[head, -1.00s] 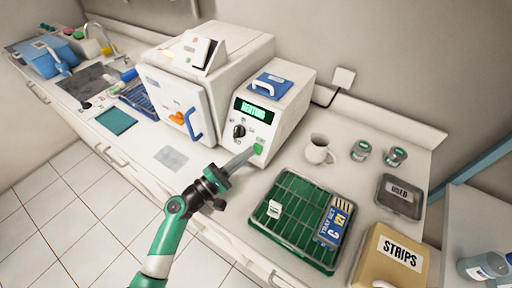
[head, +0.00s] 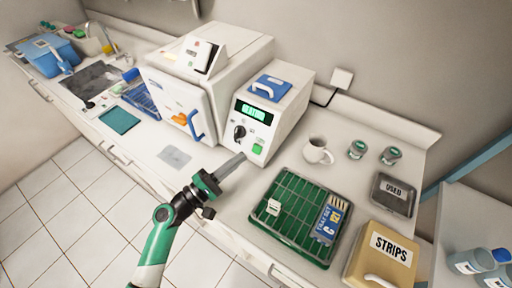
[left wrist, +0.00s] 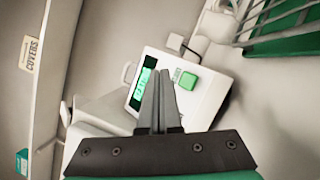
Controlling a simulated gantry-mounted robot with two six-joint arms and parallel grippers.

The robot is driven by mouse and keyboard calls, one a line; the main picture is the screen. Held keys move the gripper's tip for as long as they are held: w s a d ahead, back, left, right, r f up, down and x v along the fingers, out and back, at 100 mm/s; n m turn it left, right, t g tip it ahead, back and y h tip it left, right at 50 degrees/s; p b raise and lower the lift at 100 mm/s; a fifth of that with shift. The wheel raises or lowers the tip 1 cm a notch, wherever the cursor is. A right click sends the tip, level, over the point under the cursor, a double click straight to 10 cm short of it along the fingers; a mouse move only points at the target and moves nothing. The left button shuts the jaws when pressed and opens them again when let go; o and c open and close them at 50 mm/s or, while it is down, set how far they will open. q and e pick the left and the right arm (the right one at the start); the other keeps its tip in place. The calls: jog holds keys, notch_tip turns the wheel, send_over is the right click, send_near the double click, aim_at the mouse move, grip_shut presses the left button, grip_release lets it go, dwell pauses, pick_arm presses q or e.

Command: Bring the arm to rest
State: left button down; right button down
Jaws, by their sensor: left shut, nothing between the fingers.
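My left gripper (head: 241,156) is shut and empty. In the head view it is in front of the white control unit (head: 270,116), near its lower front, apart from the green button (head: 258,148) as far as I can see. In the left wrist view the closed fingers (left wrist: 158,75) point toward the unit's panel. The green button (left wrist: 187,81) there is just to the right of the fingertips, and the lit green display (left wrist: 142,90) is to the left. My right gripper is not in view.
A green rack tray (head: 268,228) with a blue box (head: 328,220) lies to the right. A white mug (head: 317,151), two small jars, a USED box (head: 393,194) and a STRIPS box (head: 384,254) stand beyond. A white cabinet (head: 172,100) stands left of the unit. The floor in front is clear.

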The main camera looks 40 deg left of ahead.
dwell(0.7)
pick_arm(q)
jog(key=w+d+r+m+h, duration=0.2)
jog(key=d+r+m+h, duration=0.55)
jog(key=r, duration=0.85)
jog(key=w+d+r+m+h, duration=0.1)
jog(key=d+r+m+h, duration=0.3)
jog(key=d+r+m, duration=0.9)
jog(key=s+a+r+m+t, duration=0.1)
jog(key=s+r+m+t, duration=0.2)
jog(key=r, duration=1)
jog(key=s+a+r+n+t+y, duration=0.2)
jog(key=s+a+r+t+y, duration=0.25)
jog(key=a+y, duration=0.7)
jog(key=d+r+y+p, duration=0.1)
jog(key=d+r+p, duration=0.2)
jog(key=r+p, duration=3.2)
jog(key=shift+d+p, duration=0.2)
jog(key=shift+p, duration=0.2)
